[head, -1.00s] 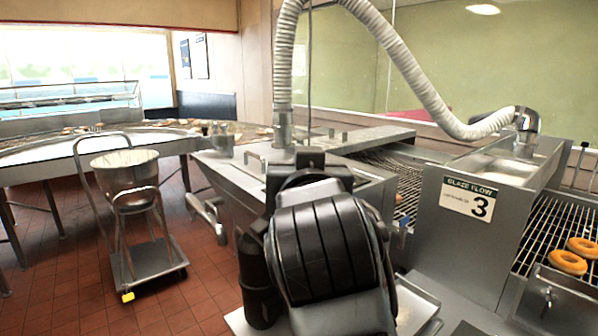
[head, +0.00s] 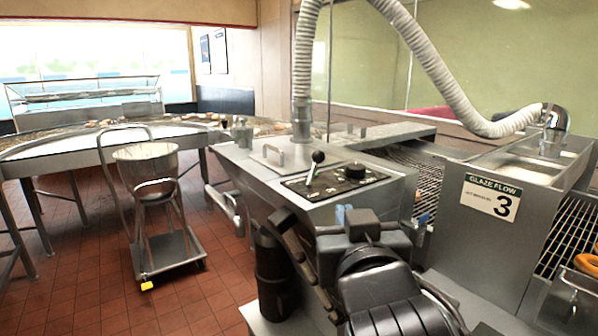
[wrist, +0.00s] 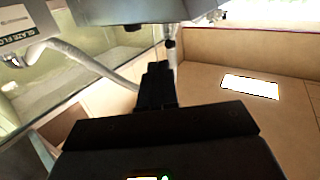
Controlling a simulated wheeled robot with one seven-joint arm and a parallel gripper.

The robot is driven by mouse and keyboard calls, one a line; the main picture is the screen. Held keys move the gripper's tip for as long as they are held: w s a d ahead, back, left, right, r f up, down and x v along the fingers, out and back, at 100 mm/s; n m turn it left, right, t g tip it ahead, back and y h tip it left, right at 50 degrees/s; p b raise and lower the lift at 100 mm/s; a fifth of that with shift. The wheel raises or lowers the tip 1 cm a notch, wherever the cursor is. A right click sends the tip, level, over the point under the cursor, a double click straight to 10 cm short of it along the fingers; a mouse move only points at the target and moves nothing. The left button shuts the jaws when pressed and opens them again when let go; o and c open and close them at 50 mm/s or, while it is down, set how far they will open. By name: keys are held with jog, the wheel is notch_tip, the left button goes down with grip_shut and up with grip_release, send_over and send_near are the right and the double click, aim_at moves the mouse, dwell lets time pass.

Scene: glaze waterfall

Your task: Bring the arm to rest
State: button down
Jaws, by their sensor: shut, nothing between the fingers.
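My arm (head: 375,270) is folded low at the bottom of the head view, in front of the steel glazing machine. Its dark links cover part of the machine's front. I cannot make out my gripper's fingertips in the head view. In the wrist view my gripper (wrist: 157,75) is shut and empty, its dark fingers together and pointing away from the camera. The fingers look clear of the hose and walls behind them.
A control panel (head: 335,181) with a black-knobbed lever (head: 315,170) tops the machine. The Glaze Flow 3 sign (head: 491,197) is on the right tank. A wheeled cart with a hopper (head: 147,163) stands at left. A pale hose (head: 440,75) arches overhead.

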jog(key=s+d+f+n+g+y, duration=0.1)
jog(key=s+d+f, duration=0.4)
jog(key=s+f, duration=0.45)
jog(key=s+d+f+n, duration=0.1)
jog(key=s+d+f, duration=0.3)
jog(key=s+f, duration=0.5)
jog(key=s+d+m, duration=0.1)
jog(key=s+d, duration=0.1)
jog(key=s, duration=0.9)
jog(key=s+d+f+m+g+h, duration=0.1)
jog(key=s+d, duration=0.2)
jog(key=s, duration=0.9)
jog(key=shift+s+m+g, duration=0.15)
jog(key=shift+m+g, duration=0.15)
